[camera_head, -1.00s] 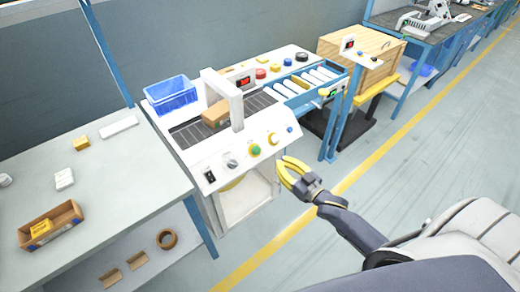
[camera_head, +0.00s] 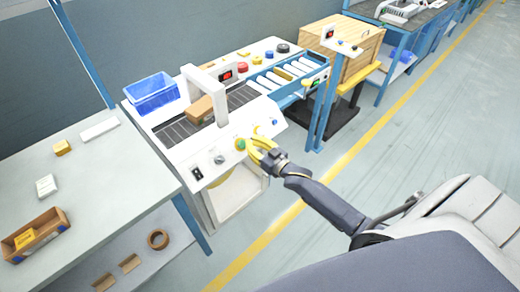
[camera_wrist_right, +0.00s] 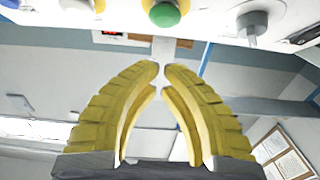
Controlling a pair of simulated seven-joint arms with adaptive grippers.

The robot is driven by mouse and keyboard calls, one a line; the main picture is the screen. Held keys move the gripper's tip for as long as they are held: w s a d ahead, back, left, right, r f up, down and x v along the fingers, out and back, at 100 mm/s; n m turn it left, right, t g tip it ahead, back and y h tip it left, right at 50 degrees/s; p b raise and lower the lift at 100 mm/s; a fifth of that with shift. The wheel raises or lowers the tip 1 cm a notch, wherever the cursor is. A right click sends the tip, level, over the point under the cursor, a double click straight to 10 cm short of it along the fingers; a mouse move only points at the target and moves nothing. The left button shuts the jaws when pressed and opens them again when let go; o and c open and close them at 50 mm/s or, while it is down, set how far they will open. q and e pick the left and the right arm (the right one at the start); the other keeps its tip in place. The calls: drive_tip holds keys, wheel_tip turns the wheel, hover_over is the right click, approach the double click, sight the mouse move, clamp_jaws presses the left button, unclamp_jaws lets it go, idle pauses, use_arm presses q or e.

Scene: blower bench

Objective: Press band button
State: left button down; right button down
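The machine's white front panel (camera_head: 206,160) carries a green button on a yellow collar (camera_head: 240,144), with a round knob (camera_head: 219,160) to its left. My right gripper (camera_head: 252,146) is just right of the green button in the head view, its yellow fingers empty. In the right wrist view the fingertips (camera_wrist_right: 161,68) nearly meet, with only a thin gap. There the green button (camera_wrist_right: 165,14) is above the fingertips, apart from them in the picture. I cannot tell which control is the band button. My left gripper is not in view.
A cardboard box (camera_head: 200,108) lies on the dark belt beside the white arch (camera_head: 207,90). A blue bin (camera_head: 151,93) stands on the machine's left. Red (camera_head: 243,68) and yellow buttons sit on the back panel. A grey table (camera_head: 95,170) is at left.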

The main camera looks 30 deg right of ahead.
drive_tip(key=shift+w+a+f, duration=0.25)
drive_tip(key=shift+w+f, duration=0.45)
drive_tip(key=shift+w, duration=0.15)
drive_tip(key=shift+w+a+f, duration=0.25)
drive_tip(key=shift+w+f, duration=0.45)
drive_tip(key=shift+w, duration=0.15)
drive_tip(key=shift+f, duration=0.1)
drive_tip(key=shift+w+a+f, duration=0.1)
drive_tip(key=shift+w+f, duration=0.4)
drive_tip(key=shift+w, duration=0.05)
drive_tip(key=shift+s+r, duration=0.4)
drive_tip(key=r+v, duration=0.2)
drive_tip(key=v, duration=1)
